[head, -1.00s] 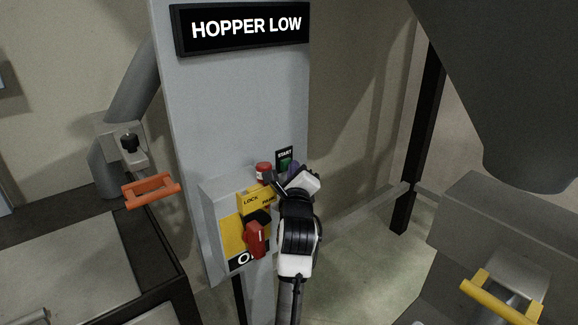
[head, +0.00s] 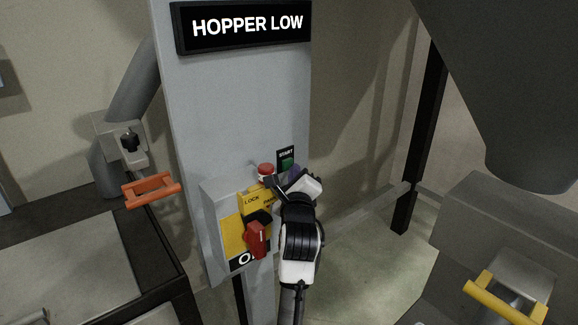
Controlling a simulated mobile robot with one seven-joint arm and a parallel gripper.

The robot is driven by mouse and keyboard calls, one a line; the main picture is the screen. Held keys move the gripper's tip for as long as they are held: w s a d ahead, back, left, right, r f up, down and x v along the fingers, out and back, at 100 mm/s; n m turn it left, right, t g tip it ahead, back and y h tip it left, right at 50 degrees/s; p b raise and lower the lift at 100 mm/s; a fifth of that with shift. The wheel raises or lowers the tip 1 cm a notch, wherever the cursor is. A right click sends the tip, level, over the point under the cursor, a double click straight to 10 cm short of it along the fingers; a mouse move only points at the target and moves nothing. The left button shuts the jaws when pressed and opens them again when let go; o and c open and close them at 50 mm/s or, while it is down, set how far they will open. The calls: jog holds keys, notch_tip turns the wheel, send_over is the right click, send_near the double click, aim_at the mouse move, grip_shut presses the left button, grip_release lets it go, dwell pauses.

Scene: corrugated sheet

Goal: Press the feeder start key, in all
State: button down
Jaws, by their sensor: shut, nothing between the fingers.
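The green start key (head: 287,164) sits under a black START label (head: 286,153) on the control box at the foot of the grey panel. My gripper (head: 272,181) is shut and empty, just below and left of the start key, in front of the box top. A red round button (head: 266,170) is close to the left of the fingers. Whether the fingers touch anything is hard to tell. My wrist hides the right part of the box.
A yellow lock plate (head: 254,202) and a red rotary handle (head: 256,240) are on the box front. A lit sign (head: 247,25) reads HOPPER LOW. An orange handle (head: 151,190) is at left, a yellow handle (head: 505,298) at lower right. Open floor lies right of my arm.

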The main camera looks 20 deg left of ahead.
jog(key=shift+s+a, duration=0.2)
jog(key=shift+s+d+r, duration=0.1)
jog(key=shift+s+d, duration=0.35)
jog(key=shift+d, duration=0.3)
jog(key=shift+s+d+f, duration=0.1)
jog(key=shift+s+d, duration=0.35)
jog(key=shift+d, duration=0.35)
jog(key=shift+s+d+r, duration=0.1)
jog(key=shift+s+d, duration=0.35)
jog(key=shift+d, duration=0.3)
